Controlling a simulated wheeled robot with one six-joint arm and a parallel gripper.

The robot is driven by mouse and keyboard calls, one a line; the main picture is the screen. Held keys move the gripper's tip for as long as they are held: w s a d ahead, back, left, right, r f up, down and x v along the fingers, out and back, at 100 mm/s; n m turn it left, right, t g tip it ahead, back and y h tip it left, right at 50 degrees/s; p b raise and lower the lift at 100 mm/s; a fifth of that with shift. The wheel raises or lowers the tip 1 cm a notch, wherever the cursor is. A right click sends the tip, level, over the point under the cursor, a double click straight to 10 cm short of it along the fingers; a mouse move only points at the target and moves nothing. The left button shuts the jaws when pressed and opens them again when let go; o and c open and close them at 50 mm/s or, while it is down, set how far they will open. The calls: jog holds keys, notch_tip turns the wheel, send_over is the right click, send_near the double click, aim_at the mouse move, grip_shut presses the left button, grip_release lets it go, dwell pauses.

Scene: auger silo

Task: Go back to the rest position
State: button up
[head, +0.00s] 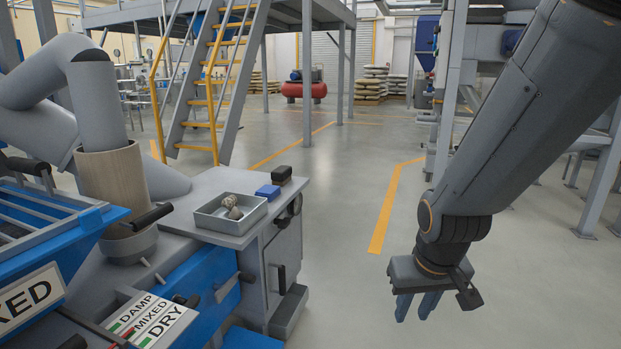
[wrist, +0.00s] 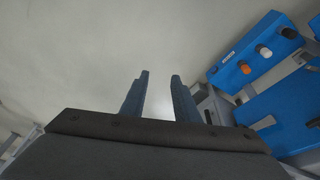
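My gripper (head: 418,305) hangs at the right of the head view, pointing down over bare floor. Its two blue fingers are apart with nothing between them. In the wrist view the fingers (wrist: 160,90) also stand apart, with only pale floor showing between them. The gripper is clear of the machine and touches nothing that I can see.
A blue panel with knobs (wrist: 250,62) shows right in the wrist view. The middle floor is free.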

jog(key=s+a+r+n+g+y, duration=0.1)
jog(key=s+a+r+n+g, duration=0.2)
jog(key=s+a, duration=0.6)
jog(key=s+a+r+n+y, duration=0.15)
jog(key=s+a+r, duration=0.35)
jog(key=s+a, duration=0.5)
jog(key=d+r+m+h+p, duration=0.1)
jog(key=d+r+m+p, duration=0.1)
jog(key=d+r+p, duration=0.7)
jog(key=w+d+r+m+h+p, duration=0.1)
jog(key=d+r+m+p, duration=0.2)
jog(key=d+r+p, duration=0.6)
notch_tip(320, 180, up, 8)
jog(key=p, duration=1.6)
jog(key=shift+w+d+f, duration=0.15)
jog(key=shift+d, duration=0.1)
jog(key=shift+o, duration=0.4)
